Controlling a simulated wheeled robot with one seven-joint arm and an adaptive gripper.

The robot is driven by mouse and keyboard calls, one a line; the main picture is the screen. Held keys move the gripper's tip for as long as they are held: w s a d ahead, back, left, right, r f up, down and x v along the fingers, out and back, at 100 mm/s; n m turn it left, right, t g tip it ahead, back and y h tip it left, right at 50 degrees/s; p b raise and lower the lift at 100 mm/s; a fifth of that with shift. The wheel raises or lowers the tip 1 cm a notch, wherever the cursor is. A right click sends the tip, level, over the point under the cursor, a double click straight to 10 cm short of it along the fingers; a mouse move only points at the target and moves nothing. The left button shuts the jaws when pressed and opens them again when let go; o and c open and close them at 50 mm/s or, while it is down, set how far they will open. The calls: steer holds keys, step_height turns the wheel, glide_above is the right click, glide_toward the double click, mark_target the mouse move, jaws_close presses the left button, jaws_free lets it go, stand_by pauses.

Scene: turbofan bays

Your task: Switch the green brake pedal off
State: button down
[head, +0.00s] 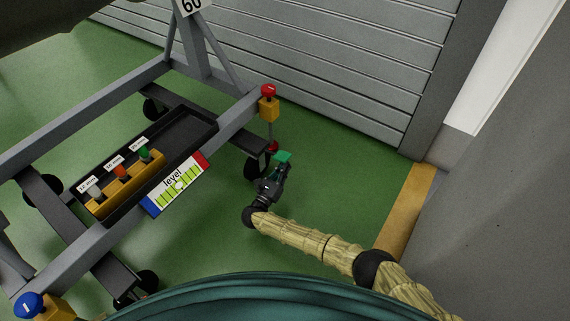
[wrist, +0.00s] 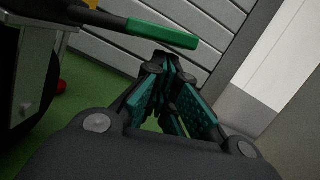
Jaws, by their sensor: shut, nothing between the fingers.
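The green brake pedal (head: 282,156) sticks out beside a caster wheel at the cart's near right corner. In the wrist view the pedal (wrist: 162,33) is a green-tipped dark lever at the upper middle, pointing right and slightly down. My gripper (head: 277,172) is shut and empty, right by the pedal in the head view. In the wrist view my gripper (wrist: 170,70) has its fingertips just below the green tip; I cannot tell whether they touch it. The caster wheel (wrist: 30,85) fills the left edge of the wrist view.
The grey cart frame carries a black tray (head: 190,128) with several knobs and a level gauge (head: 177,184). A red knob on a yellow block (head: 268,103) stands above the pedal's corner. A shutter wall (head: 350,70) is behind; a grey wall (head: 500,170) is at right. Green floor lies between.

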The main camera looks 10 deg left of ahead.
steer(key=shift+r+n+p, duration=0.4)
steer(key=shift+n+p, duration=0.1)
steer(key=shift+p, duration=0.55)
